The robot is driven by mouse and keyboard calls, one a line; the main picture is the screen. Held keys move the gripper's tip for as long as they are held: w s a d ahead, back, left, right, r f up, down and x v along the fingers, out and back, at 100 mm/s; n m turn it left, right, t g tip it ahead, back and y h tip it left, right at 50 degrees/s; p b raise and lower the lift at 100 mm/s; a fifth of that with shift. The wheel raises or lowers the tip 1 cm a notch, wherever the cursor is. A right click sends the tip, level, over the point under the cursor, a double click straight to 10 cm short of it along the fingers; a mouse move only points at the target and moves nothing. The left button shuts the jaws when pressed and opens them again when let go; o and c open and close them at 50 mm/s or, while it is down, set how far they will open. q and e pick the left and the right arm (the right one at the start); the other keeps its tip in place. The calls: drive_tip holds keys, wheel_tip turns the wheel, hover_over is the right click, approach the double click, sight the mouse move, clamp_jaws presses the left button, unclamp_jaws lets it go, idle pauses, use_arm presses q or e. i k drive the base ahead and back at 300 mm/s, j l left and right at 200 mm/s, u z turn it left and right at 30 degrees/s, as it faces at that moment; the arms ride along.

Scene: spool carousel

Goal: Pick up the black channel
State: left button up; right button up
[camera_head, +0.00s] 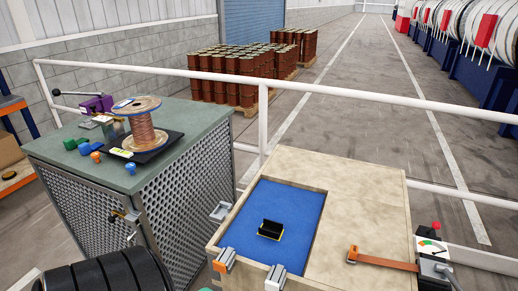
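The black channel (271,228) lies on the blue mat (290,200), which is set into the left part of a pale wooden bench. It is a short dark piece with a raised back wall, and yellow shows along its lower front edge. Nothing touches it from above, and blue surface is clear all around it.
Grey-and-orange blocks (224,260) (275,277) sit at the bench's front edge, and a grey bracket (220,212) at its left. An orange-brown strap (385,262) lies at right. A copper-wound spool (143,130) stands on the green-topped cabinet (190,120). A white rail (330,90) runs behind.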

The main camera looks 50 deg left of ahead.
sight(270, 229)
drive_tip(key=k+u, duration=0.1)
drive_tip(key=u, duration=1.25)
